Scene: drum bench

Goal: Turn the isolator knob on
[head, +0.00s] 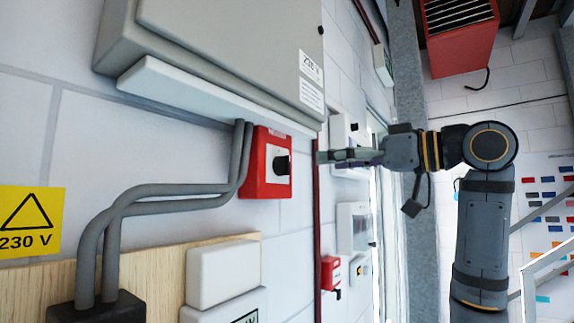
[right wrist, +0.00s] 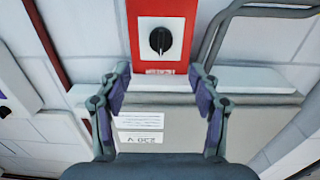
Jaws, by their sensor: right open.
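The isolator is a red box (head: 256,180) with a white plate and a black knob (head: 282,165), mounted on the wall under a grey cabinet. In the right wrist view the black knob (right wrist: 160,41) stands upright on its white plate, above the gripper's fingertips. My right gripper (head: 320,157) is just to the right of the knob in the head view, pointing at it and apart from it. In the right wrist view its two fingers (right wrist: 161,80) are spread, with nothing between them. My left gripper is not in view.
The grey cabinet (head: 215,50) with a 230 V label overhangs the isolator. Grey conduits (head: 170,190) run beside it. A white box (head: 222,273) and a yellow warning sign (head: 30,222) are at lower left. Another small red box (head: 330,272) is farther along the wall.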

